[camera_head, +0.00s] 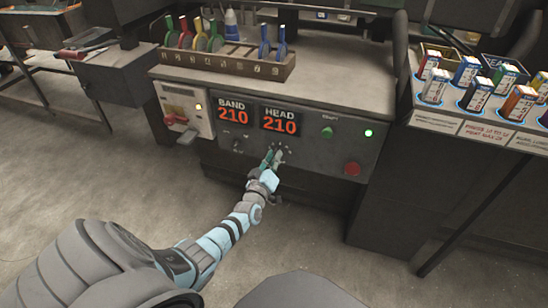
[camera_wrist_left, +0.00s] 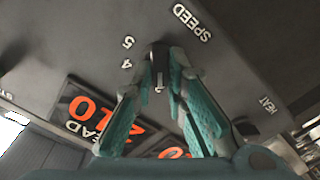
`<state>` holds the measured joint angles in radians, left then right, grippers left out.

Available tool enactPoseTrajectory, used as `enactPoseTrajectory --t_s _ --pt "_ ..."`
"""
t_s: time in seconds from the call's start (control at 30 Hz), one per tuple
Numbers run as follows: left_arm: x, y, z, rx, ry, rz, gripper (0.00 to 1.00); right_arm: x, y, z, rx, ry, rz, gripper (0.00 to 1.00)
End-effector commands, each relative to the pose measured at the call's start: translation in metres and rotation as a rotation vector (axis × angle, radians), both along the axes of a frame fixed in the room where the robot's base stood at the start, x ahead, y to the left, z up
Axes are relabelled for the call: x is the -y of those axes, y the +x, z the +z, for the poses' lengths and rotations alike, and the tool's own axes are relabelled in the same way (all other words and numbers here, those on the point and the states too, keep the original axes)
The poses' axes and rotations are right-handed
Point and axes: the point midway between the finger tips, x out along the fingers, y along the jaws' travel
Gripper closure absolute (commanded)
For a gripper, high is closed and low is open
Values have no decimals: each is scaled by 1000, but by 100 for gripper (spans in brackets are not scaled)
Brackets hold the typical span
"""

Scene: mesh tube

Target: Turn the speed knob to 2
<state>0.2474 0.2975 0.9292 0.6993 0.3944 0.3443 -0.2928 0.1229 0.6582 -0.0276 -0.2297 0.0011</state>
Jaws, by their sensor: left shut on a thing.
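The speed knob (camera_wrist_left: 158,66) is a small dark knob on the grey control panel. In the left wrist view it sits between my left gripper's fingers, below the white SPEED label (camera_wrist_left: 192,22). The numerals 4 and 5 show beside it; the other numerals are hidden or out of view, and the setting cannot be read. My left gripper (camera_wrist_left: 158,82) has teal fingers and is shut on the knob. In the head view, my left gripper (camera_head: 272,158) reaches the panel just below the HEAD display and mostly covers the knob. My right gripper is not in view.
The BAND display (camera_head: 233,112) and HEAD display (camera_head: 280,121) both read 210. To the right are a green control (camera_head: 327,132), a lit green lamp (camera_head: 369,133) and a red button (camera_head: 351,169). A wooden rack (camera_head: 225,60) stands on top. Floor in front is clear.

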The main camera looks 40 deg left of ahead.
Motion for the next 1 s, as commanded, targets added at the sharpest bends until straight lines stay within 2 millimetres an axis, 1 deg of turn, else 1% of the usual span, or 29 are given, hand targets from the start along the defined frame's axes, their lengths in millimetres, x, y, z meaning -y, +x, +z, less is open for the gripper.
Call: enactPoseTrajectory --t_s 0.2,0.4,0.43,0.53,0.57,0.77,0.87,0.93,1.0 --pt "0 0 -1 -6 9 0 100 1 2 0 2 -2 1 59" --pt "0 0 -1 -6 9 0 100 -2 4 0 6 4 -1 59" --pt "0 0 -1 -6 9 0 85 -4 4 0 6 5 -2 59" --pt "0 0 -1 -6 9 0 69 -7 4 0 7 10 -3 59" --pt "0 0 -1 -6 9 0 67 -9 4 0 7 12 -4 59" --pt "0 0 -1 -4 8 0 67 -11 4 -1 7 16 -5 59" --pt "1 -2 -1 -4 8 0 67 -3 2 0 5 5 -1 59" --pt "2 -7 -1 -3 8 0 67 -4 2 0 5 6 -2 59" --pt "6 -18 -2 -5 8 -1 67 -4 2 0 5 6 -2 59"
